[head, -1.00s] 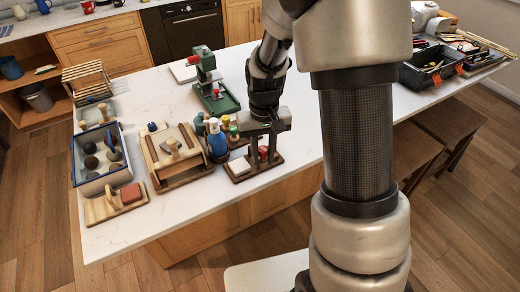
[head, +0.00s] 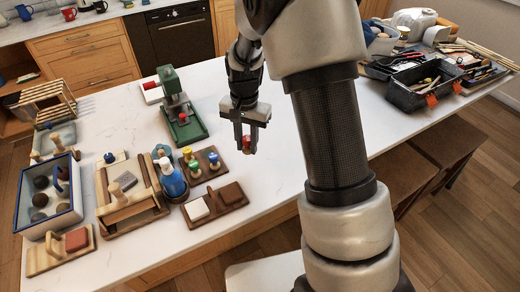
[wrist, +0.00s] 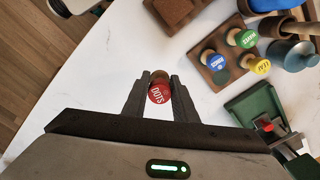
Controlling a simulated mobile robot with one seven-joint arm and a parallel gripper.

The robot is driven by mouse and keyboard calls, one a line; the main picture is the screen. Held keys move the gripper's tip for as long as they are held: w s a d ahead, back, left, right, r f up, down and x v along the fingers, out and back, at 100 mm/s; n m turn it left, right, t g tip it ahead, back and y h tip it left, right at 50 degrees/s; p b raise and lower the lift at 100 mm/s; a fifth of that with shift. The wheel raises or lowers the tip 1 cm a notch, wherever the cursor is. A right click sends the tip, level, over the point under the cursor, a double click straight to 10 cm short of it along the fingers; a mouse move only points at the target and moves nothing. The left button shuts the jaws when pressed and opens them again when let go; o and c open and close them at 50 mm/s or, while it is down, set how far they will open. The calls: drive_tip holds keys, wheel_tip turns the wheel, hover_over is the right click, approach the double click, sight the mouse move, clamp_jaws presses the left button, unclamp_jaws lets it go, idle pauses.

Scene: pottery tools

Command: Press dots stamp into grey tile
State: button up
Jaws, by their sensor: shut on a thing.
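My gripper (wrist: 159,83) is shut on the dots stamp (wrist: 158,95), whose red top reads DOTS. It holds the stamp above the white counter, right of the stamp rack (head: 203,164); the stamp's red also shows in the head view (head: 246,142). The rack holds stamps with blue, green and yellow tops. A wooden board (head: 216,203) in front of the rack bears a pale tile (head: 199,208) and a brown tile (head: 231,194). The stamp's underside is hidden.
A green press (head: 178,108) stands behind the rack. A blue bottle (head: 172,178) and a wooden frame (head: 130,195) are left of it. A board with a reddish tile (head: 76,240) lies at the front left. The counter right of the rack is clear.

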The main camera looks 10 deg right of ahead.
drive_tip(key=w+a+m, duration=0.3)
drive_tip(key=w+m, duration=0.1)
drive_tip(key=m, duration=0.1)
drive_tip(key=m+p, duration=0.1)
drive_tip(key=m, duration=0.8)
hover_over(207, 154)
drive_tip(key=f, duration=0.1)
drive_tip(key=shift+d+f+b, duration=0.1)
drive_tip(key=shift+f+b, duration=1.4)
drive_tip(key=shift+f, duration=1.5)
drive_tip(key=shift+f, duration=0.35)
drive_tip(key=o, duration=1.1)
